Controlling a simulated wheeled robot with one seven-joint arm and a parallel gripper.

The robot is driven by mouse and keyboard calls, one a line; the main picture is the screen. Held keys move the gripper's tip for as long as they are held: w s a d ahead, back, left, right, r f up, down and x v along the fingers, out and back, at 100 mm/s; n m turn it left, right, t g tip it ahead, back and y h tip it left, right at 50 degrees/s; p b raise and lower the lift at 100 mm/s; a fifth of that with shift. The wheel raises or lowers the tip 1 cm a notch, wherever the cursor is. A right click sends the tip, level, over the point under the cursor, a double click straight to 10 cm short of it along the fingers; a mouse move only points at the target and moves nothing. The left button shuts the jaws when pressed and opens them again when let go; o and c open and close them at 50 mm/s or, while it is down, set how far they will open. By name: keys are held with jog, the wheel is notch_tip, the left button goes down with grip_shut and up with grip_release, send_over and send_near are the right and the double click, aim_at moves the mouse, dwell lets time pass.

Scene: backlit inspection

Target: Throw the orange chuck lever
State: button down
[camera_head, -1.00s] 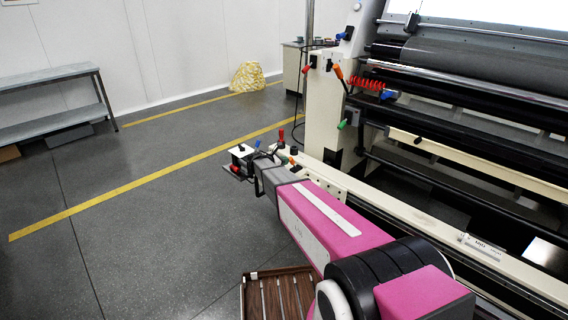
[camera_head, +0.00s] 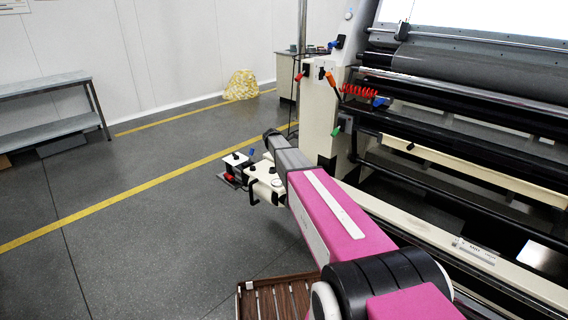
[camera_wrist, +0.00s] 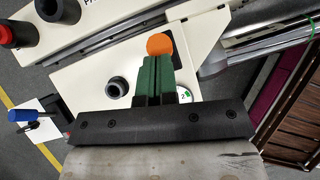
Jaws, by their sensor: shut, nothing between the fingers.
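An orange round knob (camera_wrist: 159,44) shows in the wrist view over the cream machine plate, right at the tips of my gripper (camera_wrist: 154,64). My gripper has green fingers, which are shut together with nothing between them. The knob looks like the lever's end; its shaft is hidden, and I cannot tell whether the fingers touch it. In the head view my arm reaches to the near bracket of the machine, and the fingertips and this knob are hidden there. Another orange handle (camera_head: 332,80) stands on the machine's cream post, apart from my arm.
Black knobs (camera_wrist: 117,87) and a blue handle (camera_wrist: 27,115) lie near my gripper. On the post are a red coiled hose (camera_head: 358,91) and a green handle (camera_head: 336,131). Dark rollers fill the right.

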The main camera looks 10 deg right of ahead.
jog(key=shift+w+d+g+y, duration=0.7)
jog(key=shift+w+d+y, duration=0.2)
jog(key=shift+d+y, duration=0.25)
jog(key=shift+w+d+f, duration=0.15)
jog(key=shift+w+d, duration=0.1)
jog(key=shift+d, duration=0.2)
